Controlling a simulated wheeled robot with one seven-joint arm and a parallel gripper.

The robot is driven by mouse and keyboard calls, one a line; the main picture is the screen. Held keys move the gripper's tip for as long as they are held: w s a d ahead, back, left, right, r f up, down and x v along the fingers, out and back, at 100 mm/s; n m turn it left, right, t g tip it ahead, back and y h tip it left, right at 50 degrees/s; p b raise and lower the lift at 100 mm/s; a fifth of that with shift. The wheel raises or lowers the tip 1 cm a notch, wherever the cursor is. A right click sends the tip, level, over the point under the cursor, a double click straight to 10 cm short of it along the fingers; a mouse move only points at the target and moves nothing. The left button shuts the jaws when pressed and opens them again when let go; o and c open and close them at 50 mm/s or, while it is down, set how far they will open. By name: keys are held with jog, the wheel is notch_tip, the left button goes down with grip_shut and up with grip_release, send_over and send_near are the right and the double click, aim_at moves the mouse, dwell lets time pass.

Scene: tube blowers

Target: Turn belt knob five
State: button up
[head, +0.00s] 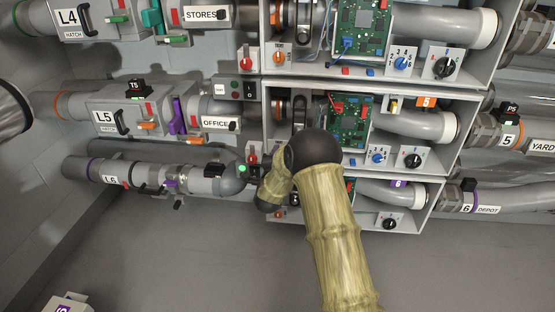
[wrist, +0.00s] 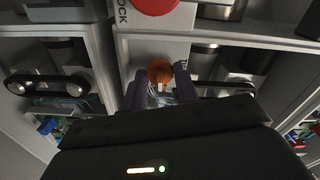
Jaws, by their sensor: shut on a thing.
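My gripper (wrist: 161,84) is shut on an orange knob (wrist: 158,70), whose round top shows between the two dark fingertips in the wrist view. A pale pointer or mark shows on the knob's lower side. In the head view my arm covers the left part of the row five bay, and my gripper and the held knob are hidden behind it. The number 5 tag (head: 426,102) marks that row. I cannot read a number beside the held knob.
A red button (wrist: 155,3) beside a LOCK label is just above the knob in the wrist view. Shelf walls stand close on both sides. In the head view, a row five circuit board (head: 349,122), blue knob (head: 378,157) and black knob (head: 412,160) lie right of my arm.

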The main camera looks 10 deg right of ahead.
jog(key=shift+s+d+f+m, duration=0.1)
jog(key=shift+f+m, duration=0.05)
jog(key=shift+m, duration=0.25)
jog(key=o, duration=0.7)
jog(key=p+v, duration=0.4)
jog(key=v, duration=1.3)
jog(key=shift+s+p, duration=0.15)
jog(key=shift+p, duration=0.2)
